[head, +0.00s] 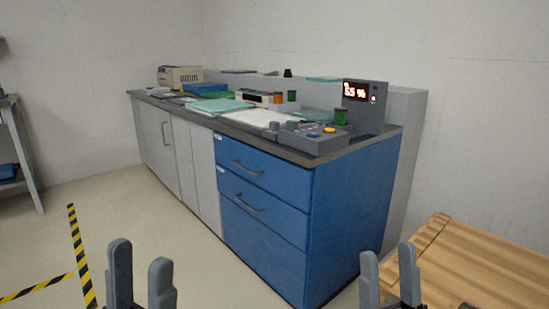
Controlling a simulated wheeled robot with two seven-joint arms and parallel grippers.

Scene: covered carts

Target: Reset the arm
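My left gripper (141,277) is at the bottom edge, left of centre, over the floor. Its two grey fingers point up and stand apart, with nothing between them. My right gripper (390,274) is at the bottom edge, right of centre, beside the wooden surface. Its two fingers are also apart and empty. Both grippers are well apart from the counter. My arm links behind the fingers are outside the picture.
A counter (375,147) with blue drawers (258,182) stands ahead, bearing a device with a lit display (358,92), a button panel (305,133) and other items. A wooden surface (480,262) is at lower right. Striped floor tape (81,255) lies left; open floor lies between.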

